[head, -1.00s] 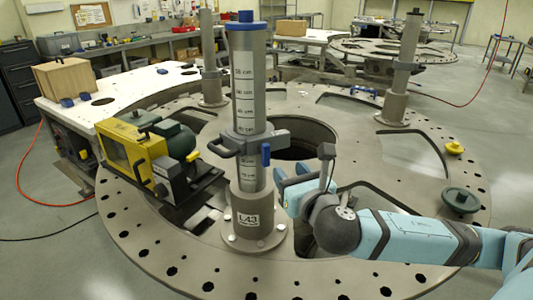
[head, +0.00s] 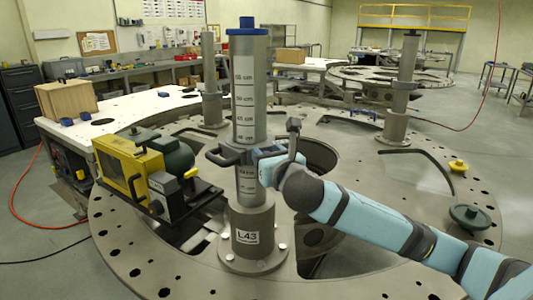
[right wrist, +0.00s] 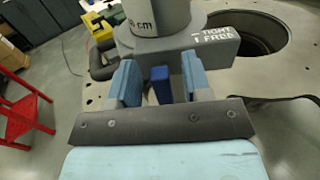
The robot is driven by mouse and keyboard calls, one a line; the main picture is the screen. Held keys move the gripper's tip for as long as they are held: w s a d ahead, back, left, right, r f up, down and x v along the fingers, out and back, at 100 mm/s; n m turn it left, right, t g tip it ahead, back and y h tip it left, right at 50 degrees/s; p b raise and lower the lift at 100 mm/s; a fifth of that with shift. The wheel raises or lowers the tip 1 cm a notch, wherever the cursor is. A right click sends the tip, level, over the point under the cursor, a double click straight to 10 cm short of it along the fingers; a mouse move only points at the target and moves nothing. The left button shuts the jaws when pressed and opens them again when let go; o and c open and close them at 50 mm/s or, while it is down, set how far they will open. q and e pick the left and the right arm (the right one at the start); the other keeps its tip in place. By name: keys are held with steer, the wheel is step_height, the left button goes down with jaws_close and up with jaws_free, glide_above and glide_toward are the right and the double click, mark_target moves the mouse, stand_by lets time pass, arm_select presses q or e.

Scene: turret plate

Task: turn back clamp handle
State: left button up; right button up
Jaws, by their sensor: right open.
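A grey post (head: 247,100) with a blue cap and a centimetre scale stands upright in a base labelled L43 (head: 246,225). A grey clamp collar (head: 232,153) sits around the post, with a dark loop grip at its left. My right gripper (head: 268,165) is at the collar's right side. In the right wrist view the blue clamp handle (right wrist: 160,85) hangs down between the two open light-blue fingers (right wrist: 161,93), with gaps on both sides. The collar's arm (right wrist: 216,40) bears the words TIGHT and FREE. In the head view the gripper hides the blue handle. My left gripper is not in view.
A yellow and green machine (head: 145,170) stands on the turret plate (head: 340,275) left of the post. Openings cut through the plate. A dark green knob (head: 470,217) and a yellow one (head: 458,166) sit at the right. A red stool (right wrist: 18,110) shows in the right wrist view.

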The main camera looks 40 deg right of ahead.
steer(key=shift+w+d, duration=0.1)
steer(key=shift+w, duration=0.3)
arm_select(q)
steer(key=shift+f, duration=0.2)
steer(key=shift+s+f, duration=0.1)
arm_select(e)
jaws_close()
